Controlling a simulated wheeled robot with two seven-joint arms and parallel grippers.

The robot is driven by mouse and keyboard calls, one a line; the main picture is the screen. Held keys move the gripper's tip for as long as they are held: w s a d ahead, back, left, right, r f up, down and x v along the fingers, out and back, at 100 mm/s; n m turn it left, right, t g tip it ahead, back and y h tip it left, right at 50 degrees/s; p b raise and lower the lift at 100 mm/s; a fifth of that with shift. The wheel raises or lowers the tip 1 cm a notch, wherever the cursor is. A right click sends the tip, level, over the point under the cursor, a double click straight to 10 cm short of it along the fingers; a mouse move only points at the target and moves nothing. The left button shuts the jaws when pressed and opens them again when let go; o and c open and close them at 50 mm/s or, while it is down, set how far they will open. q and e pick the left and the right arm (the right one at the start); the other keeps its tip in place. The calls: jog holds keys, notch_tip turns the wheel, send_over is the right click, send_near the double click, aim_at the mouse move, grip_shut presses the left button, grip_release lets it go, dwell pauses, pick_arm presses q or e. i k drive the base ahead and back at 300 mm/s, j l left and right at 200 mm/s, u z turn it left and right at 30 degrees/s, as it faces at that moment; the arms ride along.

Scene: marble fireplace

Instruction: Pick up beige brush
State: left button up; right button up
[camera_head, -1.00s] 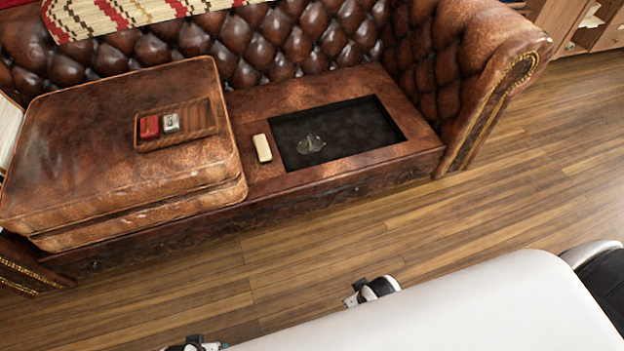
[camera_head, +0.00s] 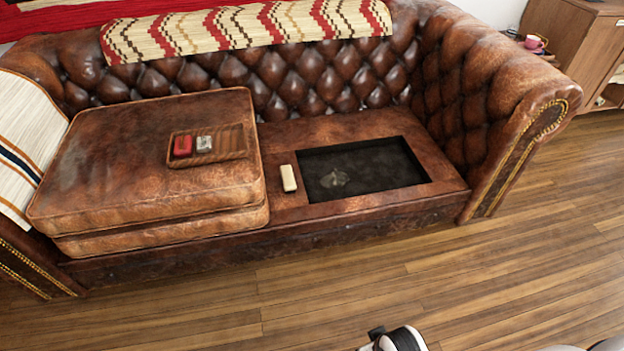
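The beige brush (camera_head: 288,178) is a small pale block with rounded ends. It lies on the brown leather sofa base, in the strip between the stacked cushions and the dark recess. Nothing covers it. No gripper fingers show in the head view.
Stacked leather cushions (camera_head: 140,200) bear a wooden tray (camera_head: 230,142) with a red block (camera_head: 182,146) and a grey-white block (camera_head: 204,144). The dark recess (camera_head: 380,165) holds a small unclear object. A tufted armrest (camera_head: 490,110) bounds the right. Wood floor (camera_head: 300,305) in front is clear.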

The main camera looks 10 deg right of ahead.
aim_at(290, 185)
jog(key=i+l, duration=0.25)
jog(key=l, duration=0.15)
jog(key=i+l+u, duration=0.15)
jog(key=i+l, duration=0.4)
jog(key=l, duration=0.2)
jog(key=i+l+u, duration=0.15)
jog(key=l, duration=0.25)
jog(key=i, duration=0.1)
